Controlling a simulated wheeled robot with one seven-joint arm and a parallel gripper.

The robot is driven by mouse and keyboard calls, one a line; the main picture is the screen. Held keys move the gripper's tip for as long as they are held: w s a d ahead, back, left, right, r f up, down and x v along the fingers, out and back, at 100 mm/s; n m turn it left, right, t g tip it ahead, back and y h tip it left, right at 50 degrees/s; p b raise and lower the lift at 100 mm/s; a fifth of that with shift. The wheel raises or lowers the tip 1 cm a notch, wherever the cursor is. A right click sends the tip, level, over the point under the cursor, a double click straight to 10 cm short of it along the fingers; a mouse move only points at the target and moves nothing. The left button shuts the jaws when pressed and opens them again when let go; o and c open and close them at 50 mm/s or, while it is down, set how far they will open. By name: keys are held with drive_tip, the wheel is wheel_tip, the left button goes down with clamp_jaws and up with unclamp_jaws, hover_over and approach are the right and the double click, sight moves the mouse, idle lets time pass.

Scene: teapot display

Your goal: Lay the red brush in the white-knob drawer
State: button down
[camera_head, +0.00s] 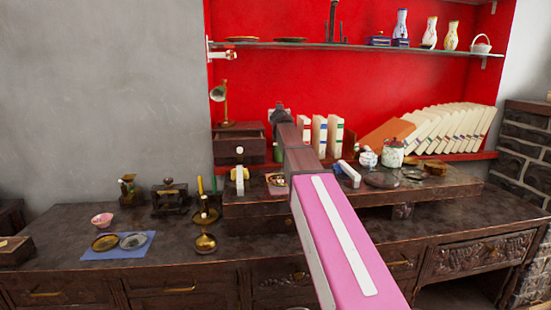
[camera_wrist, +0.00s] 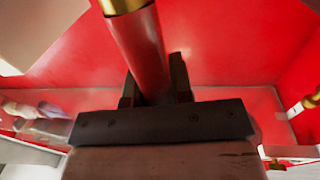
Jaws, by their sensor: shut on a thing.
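The red brush (camera_wrist: 138,45) shows in the wrist view as a dark red, round handle with a gold band at the top edge of the picture. My gripper (camera_wrist: 156,88) is shut on this handle, one dark finger on each side. In the head view my gripper (camera_head: 279,113) is in front of the red back wall, right of the small wooden cabinet, and I cannot make out the brush there. The white-knob drawer (camera_head: 226,153) is at the cabinet's front, with a white knob in the middle. It looks pulled out, but its inside is hard to see.
A brass lamp (camera_head: 220,93) stands by the cabinet. White books (camera_head: 319,136) stand right of my gripper. A white-and-yellow item (camera_head: 240,178) is below the drawer. A shelf (camera_head: 350,46) with vases runs above.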

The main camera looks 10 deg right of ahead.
wheel_tip(320, 180, down, 10)
drive_tip(key=shift+w, duration=0.15)
idle(0.4)
drive_tip(key=c, duration=1)
unclamp_jaws()
drive_tip(key=s, duration=0.4)
drive_tip(key=s+a, duration=0.1)
drive_tip(key=s, duration=0.7)
drive_tip(key=shift+a+r, duration=0.1)
drive_tip(key=shift+a, duration=0.2)
